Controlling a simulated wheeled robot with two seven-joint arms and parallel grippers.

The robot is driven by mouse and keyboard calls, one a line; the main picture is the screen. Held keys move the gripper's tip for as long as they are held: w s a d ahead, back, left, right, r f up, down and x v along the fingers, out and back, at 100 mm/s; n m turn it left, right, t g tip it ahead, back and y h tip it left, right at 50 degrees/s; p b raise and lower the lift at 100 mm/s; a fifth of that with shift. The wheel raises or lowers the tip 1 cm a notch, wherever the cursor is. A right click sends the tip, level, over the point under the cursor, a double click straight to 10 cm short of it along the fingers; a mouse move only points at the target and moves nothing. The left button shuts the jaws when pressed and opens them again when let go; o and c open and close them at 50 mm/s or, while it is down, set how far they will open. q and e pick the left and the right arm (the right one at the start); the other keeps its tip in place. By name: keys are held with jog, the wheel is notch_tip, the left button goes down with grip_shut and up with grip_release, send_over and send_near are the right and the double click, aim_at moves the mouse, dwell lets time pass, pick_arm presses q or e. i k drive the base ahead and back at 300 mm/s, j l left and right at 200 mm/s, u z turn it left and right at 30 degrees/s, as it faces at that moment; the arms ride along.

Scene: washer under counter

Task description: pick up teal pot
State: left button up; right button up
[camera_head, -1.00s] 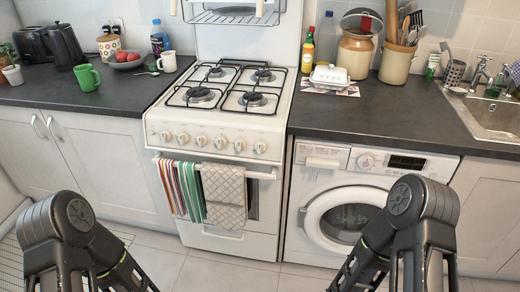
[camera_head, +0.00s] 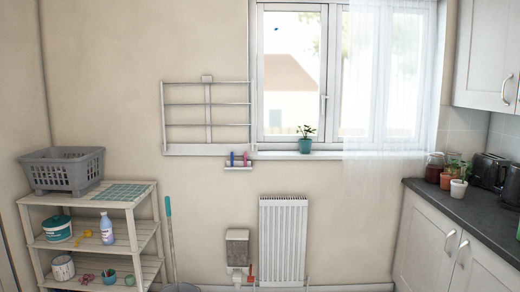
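A small teal pot (camera_head: 305,145) with a green plant in it stands upright on the window sill, left of the sheer curtain. It is small and far from me in the head view. Neither of my grippers shows in this view, and nothing is seen touching the pot.
The window sill (camera_head: 280,155) runs above a white radiator (camera_head: 284,240). A wooden shelf unit (camera_head: 150,190) with a grey basket (camera_head: 62,170) stands at left. A dark counter (camera_head: 470,215) with a kettle and other plant pots is at right. A white wall rack (camera_head: 207,150) hangs left of the window.

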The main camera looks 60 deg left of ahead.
aim_at(304, 145)
jog(key=u, duration=1.85)
jog(key=i+j+z, duration=0.35)
jog(key=i, duration=0.85)
jog(key=i+j+z, duration=0.3)
jog(key=i+j, duration=0.45)
jog(key=i, duration=0.35)
jog(key=i+j+z, duration=0.35)
jog(key=i+j, duration=0.65)
jog(key=i, duration=0.05)
